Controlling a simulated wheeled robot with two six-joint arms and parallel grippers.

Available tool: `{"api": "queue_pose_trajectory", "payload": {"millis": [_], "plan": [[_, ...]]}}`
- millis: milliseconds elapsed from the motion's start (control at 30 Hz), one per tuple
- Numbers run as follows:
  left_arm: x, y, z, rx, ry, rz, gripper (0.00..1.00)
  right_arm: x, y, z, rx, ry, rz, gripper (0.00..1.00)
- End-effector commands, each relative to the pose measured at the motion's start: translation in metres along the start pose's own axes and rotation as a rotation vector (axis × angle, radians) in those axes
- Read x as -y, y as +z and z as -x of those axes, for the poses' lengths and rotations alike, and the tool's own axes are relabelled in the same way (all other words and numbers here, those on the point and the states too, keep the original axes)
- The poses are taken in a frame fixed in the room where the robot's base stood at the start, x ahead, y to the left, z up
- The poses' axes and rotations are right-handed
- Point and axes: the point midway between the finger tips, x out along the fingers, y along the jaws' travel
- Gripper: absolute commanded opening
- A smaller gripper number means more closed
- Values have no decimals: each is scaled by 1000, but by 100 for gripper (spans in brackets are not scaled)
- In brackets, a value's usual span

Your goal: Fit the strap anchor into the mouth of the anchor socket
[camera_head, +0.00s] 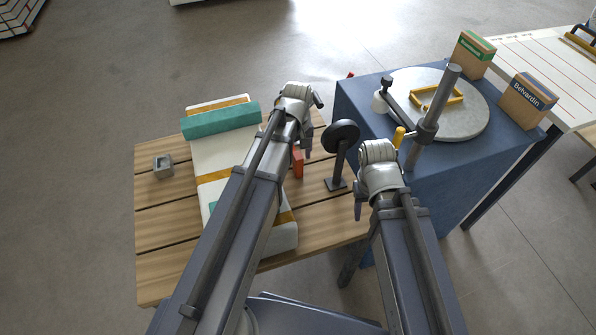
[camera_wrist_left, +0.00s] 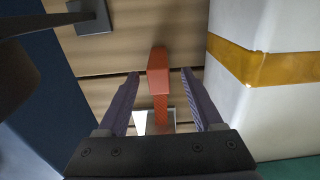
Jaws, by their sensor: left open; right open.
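The strap anchor, a red-orange upright piece (camera_head: 298,163), stands on the slatted wooden table just right of the white padded case. In the left wrist view the red piece (camera_wrist_left: 158,68) lies between my open left fingers (camera_wrist_left: 160,75), with gaps on both sides. A pale patch shows behind its lower part; I cannot tell what it is. In the head view my left gripper (camera_head: 307,142) is over the red piece and partly hides it. A small grey block with a square opening (camera_head: 163,165), apparently the anchor socket, sits at the table's left. My right gripper (camera_head: 359,205) is open and empty.
The white case (camera_head: 225,155) with teal and yellow bands lies between the grey block and the red piece. A black disc on a stand (camera_head: 341,136) is close on the right. A blue table (camera_head: 440,180) holds a round plate, a post and boxes. The table's front left is clear.

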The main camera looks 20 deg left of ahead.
Motion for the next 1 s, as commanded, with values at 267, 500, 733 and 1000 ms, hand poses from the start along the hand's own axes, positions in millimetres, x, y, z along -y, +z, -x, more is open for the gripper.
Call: {"api": "queue_pose_trajectory", "payload": {"millis": [267, 500, 733, 1000], "plan": [[-1, 0, -32, 0, 0, 0, 68, 3, -2, -32, 0, 0, 0, 50], [-1, 0, -30, 0, 0, 0, 66, 3, -2, -29, 0, 0, 0, 50], [-1, 0, -30, 0, 0, 0, 40, 3, -2, -29, 0, 0, 0, 50], [-1, 0, -30, 0, 0, 0, 10, 3, -2, -30, 0, 0, 0, 50]]}}
